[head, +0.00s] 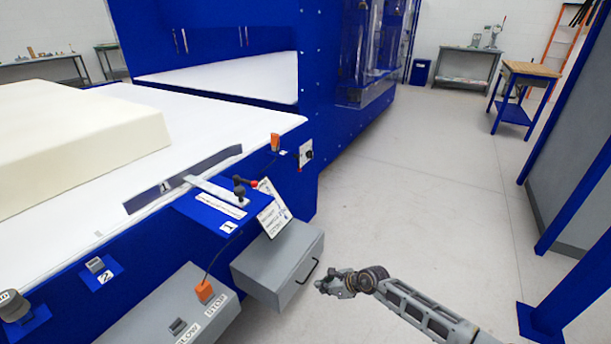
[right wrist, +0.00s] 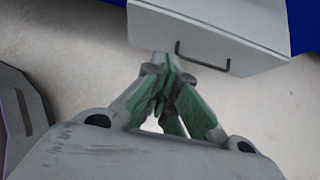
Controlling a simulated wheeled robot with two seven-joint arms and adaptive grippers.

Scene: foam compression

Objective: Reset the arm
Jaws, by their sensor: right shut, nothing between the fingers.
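My right gripper (head: 335,284) is in the lower middle of the head view, at the end of my right arm. It is shut and empty, over the floor just right of a grey drawer box (head: 279,265). In the right wrist view the green-lined fingers (right wrist: 165,92) meet in front of the drawer's dark handle (right wrist: 203,62). The fingers appear apart from the handle, though the exact gap is hard to judge. My left gripper is not in view.
A large blue machine (head: 235,45) with a white bed (head: 215,128) holds a cream foam block (head: 75,135). The pale floor (head: 415,190) is clear; a blue post (head: 545,320) stands right.

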